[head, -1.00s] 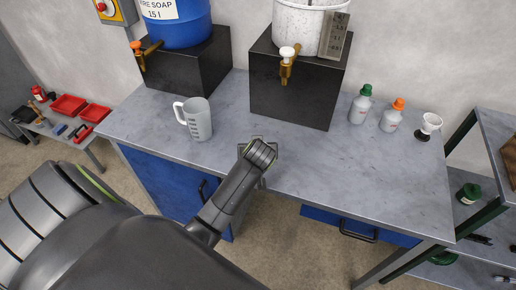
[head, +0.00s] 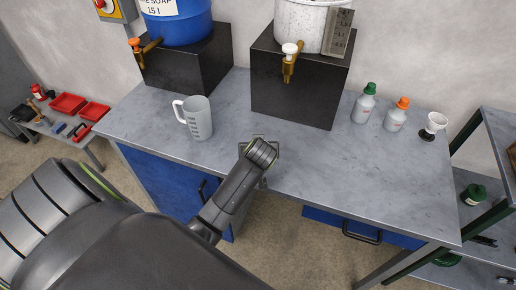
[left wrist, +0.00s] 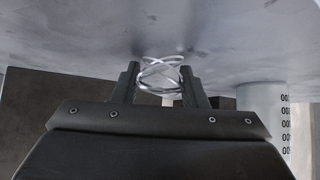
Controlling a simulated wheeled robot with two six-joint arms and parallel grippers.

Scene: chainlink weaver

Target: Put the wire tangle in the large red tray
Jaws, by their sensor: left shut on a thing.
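The wire tangle (left wrist: 160,72), a loose ball of shiny silver wire loops, sits between the two dark fingers of my left gripper (left wrist: 160,78) in the left wrist view. The fingers are shut on it from both sides. In the head view my left gripper (head: 262,150) is over the front part of the grey workbench, and its wrist hides most of the tangle. Two red trays stand on a low side table at the far left: one farther back (head: 68,103) and one nearer (head: 94,111). Both are far from the gripper. My right gripper is not in view.
A grey measuring jug (head: 198,118) stands left of my gripper on the workbench (head: 330,165). Two black blocks (head: 290,90) carry drums with taps. Bottles (head: 364,103) and a small white-topped item (head: 433,125) stand at the right. Tools lie around the red trays.

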